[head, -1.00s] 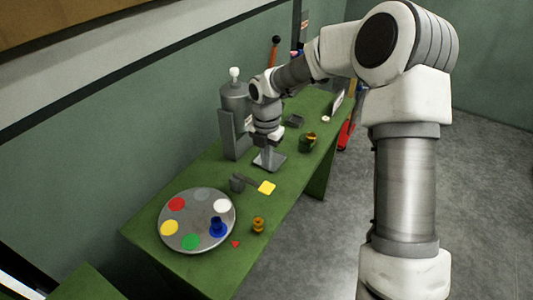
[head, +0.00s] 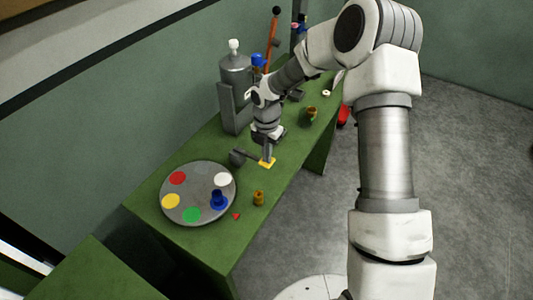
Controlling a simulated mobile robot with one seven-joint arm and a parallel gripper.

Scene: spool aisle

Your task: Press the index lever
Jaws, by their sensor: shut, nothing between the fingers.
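The index lever is a dark grey arm with a flat yellow pad (head: 261,164) at its end, reaching right from a dark pivot block (head: 238,157) on the green bench. My gripper (head: 267,158) is shut and empty, pointing down. Its fingertips are over the yellow pad and cover part of it; I cannot tell whether they touch it. Left of the lever is a round grey turntable (head: 206,208) with red, yellow, green, white and grey spots. A blue spool (head: 218,201) stands on its right side, near a small red marker (head: 236,217) on the bench.
A yellow-brown spool (head: 258,198) stands right of the turntable. A grey cylinder with a white knob (head: 235,75) stands behind my gripper.

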